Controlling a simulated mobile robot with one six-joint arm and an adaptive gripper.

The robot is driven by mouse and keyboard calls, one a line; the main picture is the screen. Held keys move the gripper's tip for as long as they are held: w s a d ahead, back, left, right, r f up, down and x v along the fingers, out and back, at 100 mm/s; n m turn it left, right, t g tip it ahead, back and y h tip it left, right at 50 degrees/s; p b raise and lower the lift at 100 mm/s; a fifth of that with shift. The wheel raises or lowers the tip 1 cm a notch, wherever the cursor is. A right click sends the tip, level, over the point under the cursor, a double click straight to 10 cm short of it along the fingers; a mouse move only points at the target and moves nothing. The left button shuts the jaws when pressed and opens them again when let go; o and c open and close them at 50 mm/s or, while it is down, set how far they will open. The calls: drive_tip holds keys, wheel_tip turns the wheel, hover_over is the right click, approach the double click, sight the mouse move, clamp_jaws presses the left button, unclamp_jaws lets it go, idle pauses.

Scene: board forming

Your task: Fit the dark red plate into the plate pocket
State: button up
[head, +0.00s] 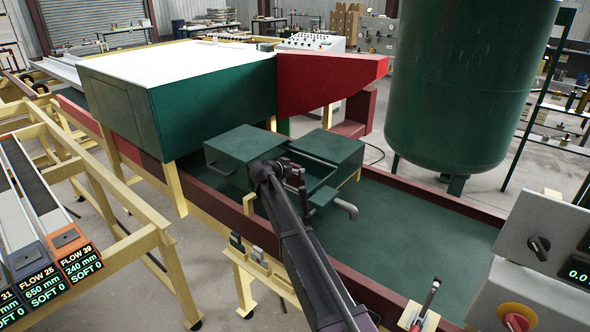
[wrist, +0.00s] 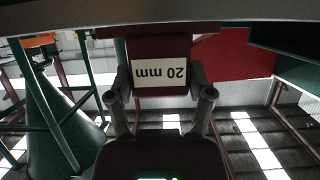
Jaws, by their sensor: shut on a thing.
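My gripper (wrist: 160,92) is shut on the dark red plate (wrist: 160,46), which carries a white label reading "20 mm", upside down in the wrist view. One finger lies on each side of the plate. In the head view my gripper (head: 294,181) is at the green machine in the middle of the line, between its two box-shaped housings. The plate cannot be made out there. The plate pocket is not clearly visible in either view, so I cannot tell whether the plate touches it.
A left green housing (head: 245,153) and a right one (head: 329,152) flank my gripper. A grey bent pipe (head: 346,208) sticks out nearby. Small blocks (head: 237,241) stand on the front ledge. The green belt (head: 420,232) is clear to the right. A large green tank (head: 472,85) stands behind.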

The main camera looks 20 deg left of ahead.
drive_tip(key=shift+f+b, duration=1.4)
drive_tip(key=shift+f, duration=0.05)
drive_tip(key=o, duration=1.2)
drive_tip(key=shift+o, duration=0.2)
drive_tip(key=shift+r, duration=0.15)
wheel_tip(320, 180, up, 10)
drive_tip(key=p, duration=1)
drive_tip(key=shift+r+p, duration=0.2)
drive_tip(key=shift+p, duration=0.15)
drive_tip(key=shift+s+f+b, duration=0.25)
drive_tip(key=shift+f+b, duration=0.2)
drive_tip(key=s+a+f+b, duration=0.3)
drive_tip(key=s+f+b, duration=1.2)
drive_tip(key=s, duration=0.1)
drive_tip(key=shift+s+a+f, duration=0.15)
drive_tip(key=shift+s+f, duration=0.15)
drive_tip(key=shift+s, duration=0.1)
